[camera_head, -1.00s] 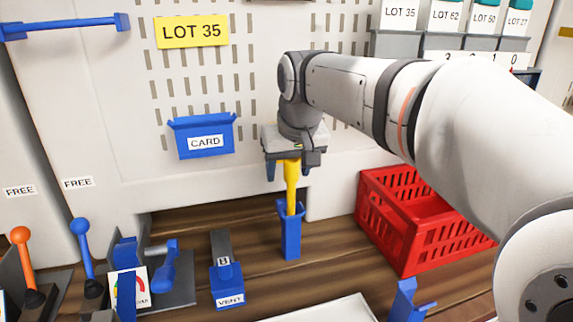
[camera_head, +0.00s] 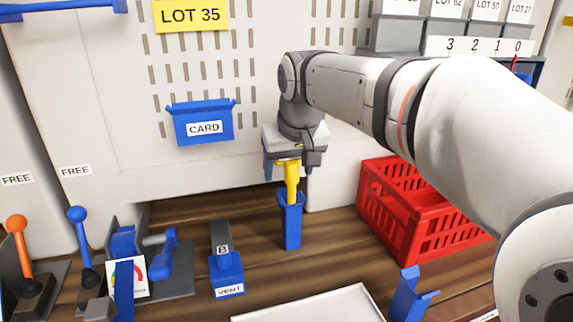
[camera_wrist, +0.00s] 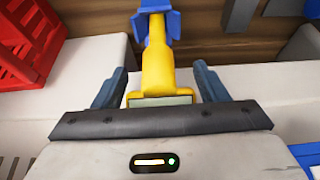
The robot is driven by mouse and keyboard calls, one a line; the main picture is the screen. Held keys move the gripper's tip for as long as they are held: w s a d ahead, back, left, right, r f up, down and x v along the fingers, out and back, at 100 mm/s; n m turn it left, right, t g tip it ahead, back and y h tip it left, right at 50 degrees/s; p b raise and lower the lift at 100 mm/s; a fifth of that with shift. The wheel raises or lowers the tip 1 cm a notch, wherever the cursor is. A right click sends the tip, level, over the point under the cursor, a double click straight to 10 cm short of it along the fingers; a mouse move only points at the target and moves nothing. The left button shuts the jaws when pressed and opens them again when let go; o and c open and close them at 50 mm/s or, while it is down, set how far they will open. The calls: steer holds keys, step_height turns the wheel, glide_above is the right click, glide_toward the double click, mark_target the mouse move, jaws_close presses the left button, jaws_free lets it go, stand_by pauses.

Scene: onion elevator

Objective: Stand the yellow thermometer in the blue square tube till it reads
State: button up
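The yellow thermometer (camera_head: 291,182) stands upright with its lower end inside the blue square tube (camera_head: 291,226). In the wrist view the thermometer (camera_wrist: 157,66) has a pale display (camera_wrist: 160,101) at its top; no reading is legible. The tube's blue rim (camera_wrist: 155,18) shows at the upper edge there. My gripper (camera_head: 289,172) is directly above the tube, around the thermometer's top. In the wrist view my gripper (camera_wrist: 158,86) has a finger on each side, with clear gaps to the thermometer. The tube hides the thermometer's tip.
A red crate (camera_head: 410,235) stands right of the tube. The blue VENT piece (camera_head: 227,275) is to the left, with levers (camera_head: 77,240) further left. A blue CARD holder (camera_head: 202,124) hangs on the panel behind. A white tray (camera_head: 305,310) lies in front.

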steer(key=shift+o, duration=1.4)
steer(key=v, duration=0.7)
steer(key=shift+s+r, duration=0.2)
steer(key=shift+r, duration=0.1)
